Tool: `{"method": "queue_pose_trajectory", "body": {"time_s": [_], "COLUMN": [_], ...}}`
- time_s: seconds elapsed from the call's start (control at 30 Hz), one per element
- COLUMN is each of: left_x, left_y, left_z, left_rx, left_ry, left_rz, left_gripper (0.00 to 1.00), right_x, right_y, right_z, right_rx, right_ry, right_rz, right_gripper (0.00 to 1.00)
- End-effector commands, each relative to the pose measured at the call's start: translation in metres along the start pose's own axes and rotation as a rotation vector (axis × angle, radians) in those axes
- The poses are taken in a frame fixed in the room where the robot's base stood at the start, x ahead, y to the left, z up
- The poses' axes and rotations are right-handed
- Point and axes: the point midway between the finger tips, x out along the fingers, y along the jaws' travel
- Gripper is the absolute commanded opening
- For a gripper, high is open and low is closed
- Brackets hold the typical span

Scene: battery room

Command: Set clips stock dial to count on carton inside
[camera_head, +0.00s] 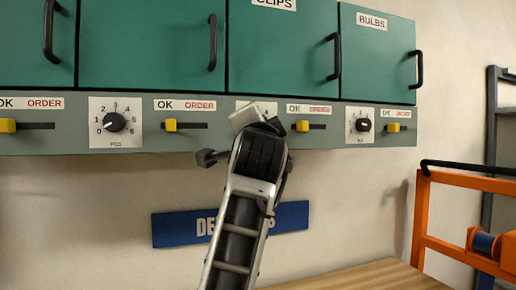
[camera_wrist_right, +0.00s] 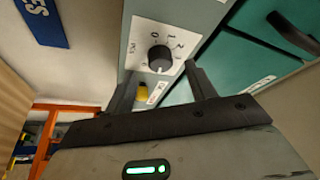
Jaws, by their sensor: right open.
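The CLIPS cabinet door (camera_head: 283,50) is shut, so any carton inside is hidden. Below it, the clips stock dial plate (camera_head: 243,104) is mostly hidden behind my right gripper in the head view. In the right wrist view the dial's black round knob (camera_wrist_right: 160,58) sits on a white plate with numerals and lies between and beyond the fingertips. My right gripper (camera_wrist_right: 162,76) is open and empty, its fingers on either side of the knob's line; contact cannot be told. The knob's exact setting is unclear. My left gripper is not in view.
A yellow OK/ORDER slider (camera_head: 303,126) is right of the clips dial; it also shows in the wrist view (camera_wrist_right: 141,91). Neighbouring dials are at left (camera_head: 115,122) and under BULBS (camera_head: 363,125). A wooden worktop (camera_head: 370,276) and orange frame (camera_head: 424,215) stand below right.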

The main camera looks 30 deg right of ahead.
Motion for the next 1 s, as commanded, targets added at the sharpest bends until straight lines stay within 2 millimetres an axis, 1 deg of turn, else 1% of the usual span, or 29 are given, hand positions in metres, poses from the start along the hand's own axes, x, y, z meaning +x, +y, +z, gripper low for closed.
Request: {"method": "queue_pose_trajectory", "body": {"time_s": [0.03,0.1,0.3,0.4,0.5,0.6,0.7,1.0], "left_x": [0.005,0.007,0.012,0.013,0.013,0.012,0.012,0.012], "left_y": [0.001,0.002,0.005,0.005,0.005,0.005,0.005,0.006], "left_z": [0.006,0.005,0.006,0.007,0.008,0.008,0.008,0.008], "left_rx": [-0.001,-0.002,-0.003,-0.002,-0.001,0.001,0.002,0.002], "left_ry": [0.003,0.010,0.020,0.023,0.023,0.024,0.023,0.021], "left_rz": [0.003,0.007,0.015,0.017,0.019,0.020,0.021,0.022], "left_gripper": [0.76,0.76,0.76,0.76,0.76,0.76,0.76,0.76], "right_x": [-0.014,-0.032,-0.079,-0.097,-0.110,-0.118,-0.122,-0.122], "right_y": [0.005,0.005,0.004,0.003,0.002,0.002,0.002,0.001], "right_z": [0.002,0.002,0.002,0.002,0.002,0.001,0.001,0.001], "right_rx": [0.000,0.001,0.001,0.001,0.000,0.000,0.000,0.000], "right_ry": [0.002,0.002,0.001,-0.001,-0.001,-0.001,-0.001,-0.002], "right_rz": [-0.003,-0.003,-0.003,-0.001,0.000,0.001,0.003,0.002], "right_gripper": [0.55,0.55,0.55,0.55,0.55,0.55,0.55,0.55]}}
